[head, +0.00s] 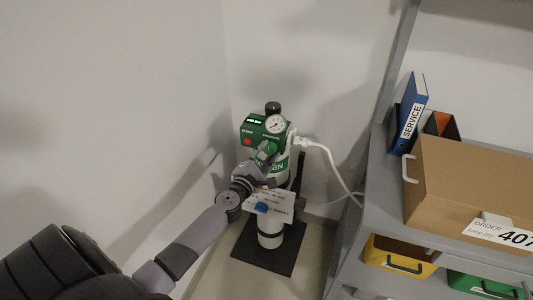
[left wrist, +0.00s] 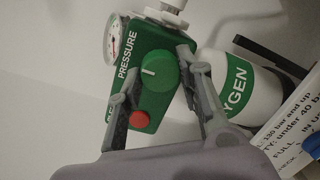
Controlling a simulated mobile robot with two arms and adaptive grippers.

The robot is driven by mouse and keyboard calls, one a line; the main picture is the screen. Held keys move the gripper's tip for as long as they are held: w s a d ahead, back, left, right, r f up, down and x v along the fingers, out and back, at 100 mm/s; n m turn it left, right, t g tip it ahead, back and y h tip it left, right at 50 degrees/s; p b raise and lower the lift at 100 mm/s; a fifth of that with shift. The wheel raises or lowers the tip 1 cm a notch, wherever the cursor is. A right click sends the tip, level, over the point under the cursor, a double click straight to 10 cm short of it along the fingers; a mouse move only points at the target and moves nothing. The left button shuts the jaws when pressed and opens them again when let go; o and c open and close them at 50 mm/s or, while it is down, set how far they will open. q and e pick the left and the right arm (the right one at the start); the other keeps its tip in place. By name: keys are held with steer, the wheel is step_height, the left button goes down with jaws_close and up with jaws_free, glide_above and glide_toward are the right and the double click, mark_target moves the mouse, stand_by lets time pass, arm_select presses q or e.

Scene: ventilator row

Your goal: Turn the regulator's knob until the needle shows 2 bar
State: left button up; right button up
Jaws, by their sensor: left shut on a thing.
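The green regulator (head: 256,131) sits atop a white oxygen cylinder (head: 269,240) in the corner. In the left wrist view its green face (left wrist: 128,70) reads PRESSURE. My left gripper (head: 262,164) reaches in from the left; its fingers stand either side of the round green knob (left wrist: 159,71), shut on it. The knob has a pale mark. A white dial gauge (head: 275,124) shows on the regulator, and edge-on in the left wrist view (left wrist: 112,40); its needle reading is too small to tell. A red button (left wrist: 139,119) lies below the knob. My right gripper is not in view.
A white hose (head: 325,150) runs from the regulator towards the grey shelf (head: 378,190) at right. A printed tag (head: 274,200) hangs on the cylinder. The shelf holds a cardboard box (head: 465,185), a blue SERVICE binder (head: 411,108) and bins. Wall stands close behind.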

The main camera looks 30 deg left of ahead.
arm_select(q)
steer(key=m+p, duration=0.2)
steer(key=shift+r+m+p, duration=0.2)
steer(key=shift+m+p, duration=0.1)
steer(key=shift+p, duration=0.05)
steer(key=shift+r+m+g+p, duration=0.1)
steer(key=shift+m+g+p, duration=0.2)
steer(key=shift+m+p, duration=0.9)
steer(key=m+p, duration=0.2)
steer(key=m, duration=0.1)
steer(key=shift+p, duration=0.3)
steer(key=shift+d+m+p, duration=0.1)
steer(key=shift+m+p, duration=0.9)
steer(key=shift+m, duration=0.6)
steer(key=shift+f+g+y, duration=0.2)
steer(key=shift+g+y, duration=0.1)
steer(key=o, duration=1.2)
steer(key=shift+c, duration=0.2)
